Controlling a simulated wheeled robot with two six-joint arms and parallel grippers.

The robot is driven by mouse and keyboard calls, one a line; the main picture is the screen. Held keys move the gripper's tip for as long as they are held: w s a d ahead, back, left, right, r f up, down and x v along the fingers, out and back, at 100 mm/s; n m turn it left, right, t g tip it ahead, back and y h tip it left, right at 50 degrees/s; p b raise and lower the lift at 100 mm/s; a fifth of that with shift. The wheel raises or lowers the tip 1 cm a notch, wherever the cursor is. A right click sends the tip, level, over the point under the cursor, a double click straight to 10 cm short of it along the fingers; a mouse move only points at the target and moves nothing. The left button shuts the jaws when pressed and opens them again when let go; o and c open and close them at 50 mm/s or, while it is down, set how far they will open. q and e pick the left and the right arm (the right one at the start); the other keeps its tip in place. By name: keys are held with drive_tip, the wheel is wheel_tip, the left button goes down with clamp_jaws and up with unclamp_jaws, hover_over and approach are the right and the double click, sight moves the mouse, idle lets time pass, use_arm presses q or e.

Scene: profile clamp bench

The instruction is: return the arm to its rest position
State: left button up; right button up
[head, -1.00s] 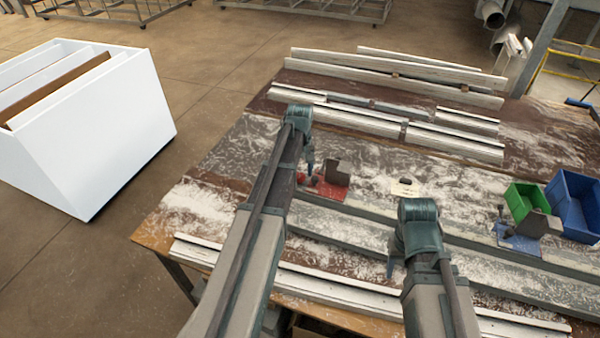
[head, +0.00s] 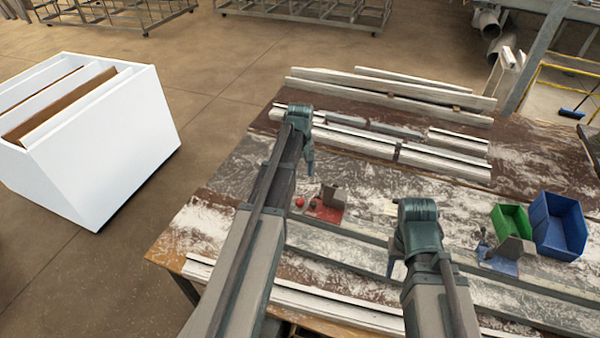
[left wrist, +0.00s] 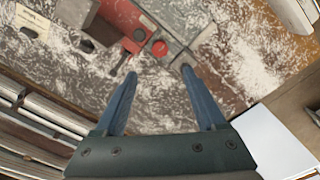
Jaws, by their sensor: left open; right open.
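My left arm reaches over the bench (head: 240,160), with its open gripper (head: 309,160) pointing down, empty. It hangs above the bench, a little behind and left of the red clamp (head: 324,212). In the left wrist view the two blue fingers (left wrist: 159,72) stand apart with nothing between them, and the red clamp (left wrist: 130,22) with its red knob lies just beyond the tips. My right gripper (head: 397,270) is open and mostly hidden by its own wrist. It is over the front part of the bench.
White profiles (head: 390,90) lie along the back of the bench. A green bin (head: 510,222), a blue bin (head: 560,224) and a blue clamp (head: 500,258) are at the right. A white slotted box (head: 110,140) stands on the floor at left. Open floor lies between box and bench.

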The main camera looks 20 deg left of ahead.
use_arm(q)
drive_tip(key=shift+r, duration=0.2)
use_arm(e)
drive_tip(key=shift+r, duration=0.2)
wheel_tip(320, 180, down, 14)
drive_tip(key=b, duration=1.3)
drive_tip(key=shift+r, duration=0.25)
drive_tip(key=shift+b, duration=0.3)
use_arm(q)
drive_tip(key=s+d+f+m, duration=0.6)
drive_tip(key=s+d, duration=0.4)
drive_tip(key=d, duration=0.2)
drive_tip(key=s+d+f+m+y, duration=0.1)
drive_tip(key=s+d+f+m, duration=0.6)
drive_tip(key=s+d, duration=0.4)
drive_tip(key=shift+d+f, duration=0.15)
drive_tip(key=shift+d, duration=0.65)
